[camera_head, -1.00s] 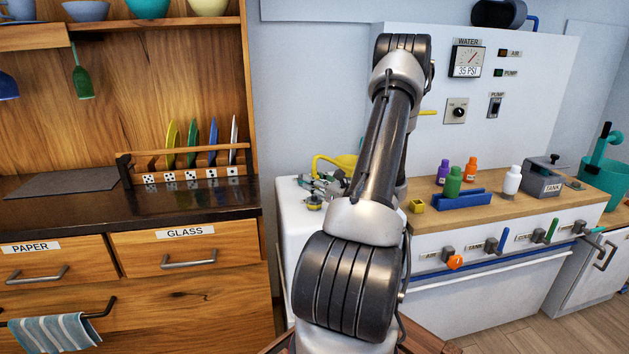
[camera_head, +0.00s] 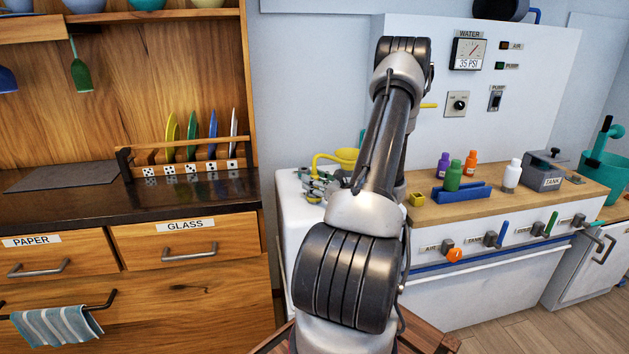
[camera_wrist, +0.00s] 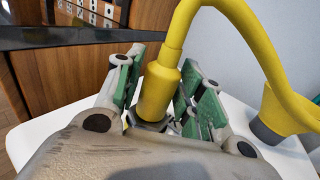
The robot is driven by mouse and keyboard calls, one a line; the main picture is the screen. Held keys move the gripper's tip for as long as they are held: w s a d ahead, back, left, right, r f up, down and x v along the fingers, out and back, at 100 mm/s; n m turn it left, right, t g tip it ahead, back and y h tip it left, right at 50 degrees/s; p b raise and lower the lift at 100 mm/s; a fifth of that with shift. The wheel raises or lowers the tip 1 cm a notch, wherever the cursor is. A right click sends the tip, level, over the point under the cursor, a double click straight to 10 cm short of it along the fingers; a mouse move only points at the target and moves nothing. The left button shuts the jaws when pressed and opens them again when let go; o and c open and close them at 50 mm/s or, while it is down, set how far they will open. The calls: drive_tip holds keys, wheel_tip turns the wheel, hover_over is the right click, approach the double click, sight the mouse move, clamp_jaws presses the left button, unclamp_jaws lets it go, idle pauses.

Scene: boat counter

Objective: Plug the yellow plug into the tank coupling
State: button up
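The yellow plug (camera_wrist: 157,92) stands upright at the end of a thick yellow hose in the wrist view. Its lower end is at a grey hexagonal part (camera_wrist: 150,126) low between the fingers, partly hidden. My gripper (camera_wrist: 162,88) has its green-padded fingers on both sides of the plug, very close to it; they look open around it. In the head view my gripper (camera_head: 318,187) is low over the white top, partly behind my arm. A grey box marked TANK (camera_head: 542,172) stands on the wooden counter. Another TANK label marks a grey fitting (camera_head: 491,239) with a blue lever on the front.
The yellow hose loops to a flared yellow end with a grey base (camera_wrist: 272,125). A small yellow block (camera_head: 416,199), a blue rack (camera_head: 461,194) and several bottles stand on the wooden counter (camera_head: 545,205). The dark worktop with a plate rack (camera_head: 190,172) is at left.

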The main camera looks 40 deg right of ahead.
drive_tip(key=shift+o, duration=0.5)
drive_tip(key=s, duration=1.2)
drive_tip(key=shift+d, duration=0.25)
